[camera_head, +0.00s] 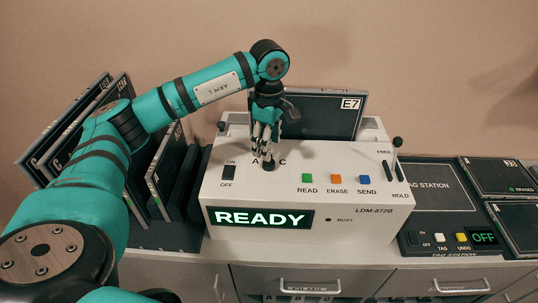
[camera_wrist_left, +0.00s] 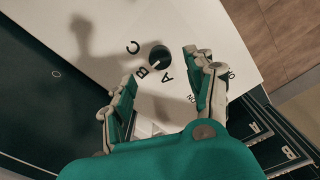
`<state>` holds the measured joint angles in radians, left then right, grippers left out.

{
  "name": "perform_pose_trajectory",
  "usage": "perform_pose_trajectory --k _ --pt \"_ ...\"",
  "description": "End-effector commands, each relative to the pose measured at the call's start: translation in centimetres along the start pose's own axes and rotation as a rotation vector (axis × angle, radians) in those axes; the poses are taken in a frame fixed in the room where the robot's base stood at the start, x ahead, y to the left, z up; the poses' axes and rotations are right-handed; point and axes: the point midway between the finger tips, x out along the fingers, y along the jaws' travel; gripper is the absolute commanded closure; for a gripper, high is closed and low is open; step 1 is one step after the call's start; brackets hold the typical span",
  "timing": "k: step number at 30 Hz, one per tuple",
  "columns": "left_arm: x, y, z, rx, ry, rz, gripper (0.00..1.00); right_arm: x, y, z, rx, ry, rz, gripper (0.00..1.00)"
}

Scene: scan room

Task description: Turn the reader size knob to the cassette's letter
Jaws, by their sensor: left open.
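The reader (camera_head: 330,187) is a white console with a lit READY display. Its size knob (camera_head: 269,166) is small, round and black. My right gripper is out of view.
READ (camera_head: 307,178), ERASE (camera_head: 336,179) and SEND (camera_head: 364,180) buttons lie right of the knob, an ON/OFF switch (camera_head: 229,172) left. A FREE/HOLD lever (camera_head: 396,146) stands at the right. Racked cassettes (camera_head: 160,180) are left; a tag station (camera_head: 433,187) is right.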

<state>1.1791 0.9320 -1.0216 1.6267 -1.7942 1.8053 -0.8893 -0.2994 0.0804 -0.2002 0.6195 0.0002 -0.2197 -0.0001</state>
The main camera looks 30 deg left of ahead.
Motion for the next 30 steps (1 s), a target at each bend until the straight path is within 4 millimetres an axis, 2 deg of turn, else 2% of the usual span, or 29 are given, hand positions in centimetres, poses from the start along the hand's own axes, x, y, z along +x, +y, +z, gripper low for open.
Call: perform_pose_trajectory --k 1,4,10,15,30 --pt "-1.3 0.1 0.0 0.0 -0.001 0.005 0.45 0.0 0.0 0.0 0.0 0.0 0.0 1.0" --pt "-3.2 0.1 0.0 0.0 -0.001 0.004 0.45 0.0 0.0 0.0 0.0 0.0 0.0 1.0" --pt "-5.6 0.1 0.0 -0.002 -0.001 0.001 0.45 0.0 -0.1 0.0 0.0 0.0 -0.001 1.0" --pt "-6.2 0.0 0.0 -0.002 0.0 0.0 0.45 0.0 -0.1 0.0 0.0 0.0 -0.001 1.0" --pt "-6.1 0.0 0.0 -0.001 0.0 0.0 0.45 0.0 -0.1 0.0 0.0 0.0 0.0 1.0"
